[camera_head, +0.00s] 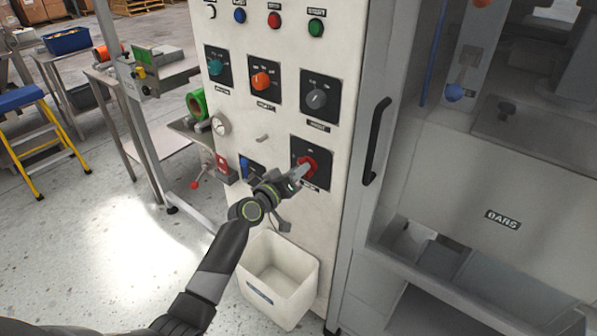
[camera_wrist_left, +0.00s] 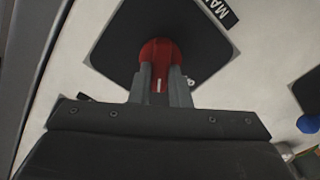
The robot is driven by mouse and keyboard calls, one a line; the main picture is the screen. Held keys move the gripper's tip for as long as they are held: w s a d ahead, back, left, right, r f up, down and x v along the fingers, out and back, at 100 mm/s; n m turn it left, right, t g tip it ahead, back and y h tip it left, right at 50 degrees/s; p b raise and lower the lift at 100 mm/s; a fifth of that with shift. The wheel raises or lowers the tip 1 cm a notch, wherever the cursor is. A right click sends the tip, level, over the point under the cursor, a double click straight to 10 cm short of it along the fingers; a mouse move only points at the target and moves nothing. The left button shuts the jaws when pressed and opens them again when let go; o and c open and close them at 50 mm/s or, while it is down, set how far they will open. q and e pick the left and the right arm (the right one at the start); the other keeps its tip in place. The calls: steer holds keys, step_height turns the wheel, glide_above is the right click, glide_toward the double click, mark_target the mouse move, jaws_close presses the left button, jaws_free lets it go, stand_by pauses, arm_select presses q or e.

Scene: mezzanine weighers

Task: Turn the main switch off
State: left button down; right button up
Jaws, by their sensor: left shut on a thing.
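The main switch is a red rotary knob (camera_head: 309,164) on a black square plate (camera_head: 323,182), low on the front of a white control cabinet. My left gripper (camera_head: 301,170) reaches it from the lower left and is shut on the knob. In the left wrist view the two grey fingers (camera_wrist_left: 161,86) close around the red knob (camera_wrist_left: 160,50), with the black plate (camera_wrist_left: 118,42) behind it. A white mark shows on the knob between the fingers. Part of the plate's lettering is hidden by the gripper. My right gripper is not in view.
Teal (camera_head: 216,67), orange (camera_head: 261,80) and grey (camera_head: 317,99) selector knobs sit above on the cabinet. A blue handle (camera_head: 244,166) is left of my gripper. A white bin (camera_head: 296,268) hangs below. A black door handle (camera_head: 376,140) stands to the right.

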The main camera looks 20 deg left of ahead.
arm_select(q)
steer(key=n, duration=0.3)
steer(key=n+p, duration=0.1)
steer(key=n, duration=0.6)
steer(key=shift+a+f+n, duration=0.15)
steer(key=shift+f+n, duration=0.15)
stand_by(0.5)
steer(key=c, duration=1.4)
jaws_free()
steer(key=shift+o, duration=0.2)
steer(key=v, duration=1.7)
steer(key=shift+s, duration=0.2)
steer(key=shift+a, duration=0.1)
